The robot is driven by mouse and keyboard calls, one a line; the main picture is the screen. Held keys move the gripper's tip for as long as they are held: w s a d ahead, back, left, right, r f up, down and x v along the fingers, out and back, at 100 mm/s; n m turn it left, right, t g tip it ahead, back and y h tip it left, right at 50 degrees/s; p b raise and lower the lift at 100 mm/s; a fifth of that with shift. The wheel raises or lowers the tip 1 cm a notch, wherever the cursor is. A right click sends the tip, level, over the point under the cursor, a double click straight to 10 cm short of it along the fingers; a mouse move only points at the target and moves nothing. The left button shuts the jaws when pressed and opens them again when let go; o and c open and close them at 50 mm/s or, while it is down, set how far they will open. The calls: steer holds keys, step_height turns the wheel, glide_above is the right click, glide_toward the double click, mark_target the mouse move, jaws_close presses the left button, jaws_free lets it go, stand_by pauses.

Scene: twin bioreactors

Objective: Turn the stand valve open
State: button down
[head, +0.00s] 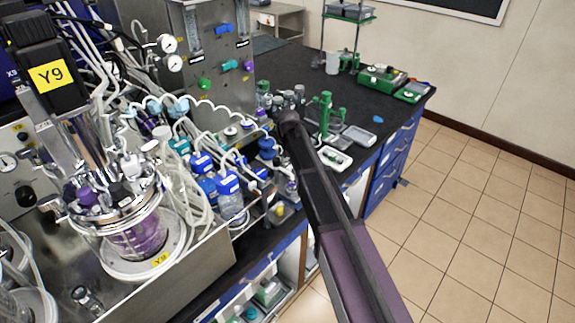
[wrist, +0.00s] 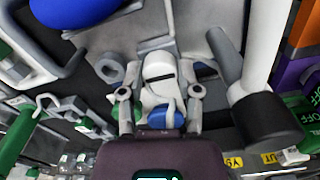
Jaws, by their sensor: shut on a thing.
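In the wrist view, a pale grey-white fitting with a dark slot and a blue part below it, which looks like the stand valve (wrist: 160,76), sits between the two fingers of my gripper (wrist: 159,95). The fingers are closed about its sides. The exact contact is partly hidden. In the head view, my arm reaches in from the lower right, and my gripper (head: 281,101) is among small grey fittings on the dark bench. The valve cannot be made out clearly there.
A green stand (head: 325,115) and a white tray (head: 335,158) stand just right of my arm. Blue-capped bottles (head: 229,190) and tubing crowd the left, beside a glass bioreactor vessel (head: 135,235). The tiled floor (head: 470,220) at right is clear.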

stand_by(0.4)
steer(key=shift+c, duration=1.5)
jaws_free()
steer(key=shift+m, duration=0.3)
